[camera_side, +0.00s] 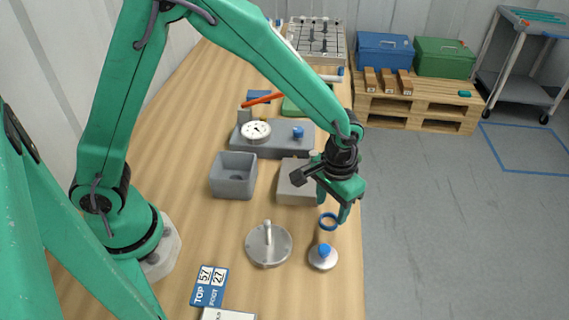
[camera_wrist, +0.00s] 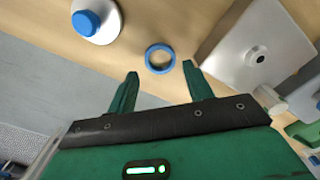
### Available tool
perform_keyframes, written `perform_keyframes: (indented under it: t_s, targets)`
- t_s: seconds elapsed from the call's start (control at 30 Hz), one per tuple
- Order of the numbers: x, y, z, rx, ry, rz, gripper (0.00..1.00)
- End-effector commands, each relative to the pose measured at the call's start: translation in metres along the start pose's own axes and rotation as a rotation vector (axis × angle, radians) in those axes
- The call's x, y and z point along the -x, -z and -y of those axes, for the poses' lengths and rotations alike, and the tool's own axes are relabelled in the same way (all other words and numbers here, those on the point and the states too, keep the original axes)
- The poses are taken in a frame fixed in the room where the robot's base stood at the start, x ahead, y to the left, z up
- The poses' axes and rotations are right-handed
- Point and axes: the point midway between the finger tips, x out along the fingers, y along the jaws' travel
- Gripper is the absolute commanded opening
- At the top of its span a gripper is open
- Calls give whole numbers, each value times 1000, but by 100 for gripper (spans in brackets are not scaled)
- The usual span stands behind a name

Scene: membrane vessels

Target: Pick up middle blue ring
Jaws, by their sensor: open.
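A blue ring (camera_side: 328,221) lies flat on the wooden table near its right edge, with bare wood showing through its middle. In the wrist view the ring (camera_wrist: 160,58) is just beyond my fingertips, roughly centred between them. My gripper (camera_side: 343,214) is above the table, close to the ring. In the wrist view my gripper (camera_wrist: 160,68) is open and empty, its two green fingers apart. I cannot tell the exact height of the fingertips over the ring.
A round metal piece with a blue knob (camera_side: 323,257) stands just in front of the ring. A grey block (camera_side: 296,192) is behind it. A metal disc with a post (camera_side: 268,245) and a grey open box (camera_side: 233,175) are to the left. The table edge is close on the right.

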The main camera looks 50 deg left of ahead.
Motion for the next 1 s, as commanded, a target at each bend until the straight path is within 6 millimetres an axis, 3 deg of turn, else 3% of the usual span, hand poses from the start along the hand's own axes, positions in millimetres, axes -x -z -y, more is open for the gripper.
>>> perform_keyframes:
  t_s: [0.33,0.87,0.9,1.0]
  targets:
    - [-34,-1,1,0,1,2,51]
    - [-36,-1,0,0,0,0,51]
    - [-36,-1,0,0,0,0,49]
    - [-36,-1,0,0,0,0,30]
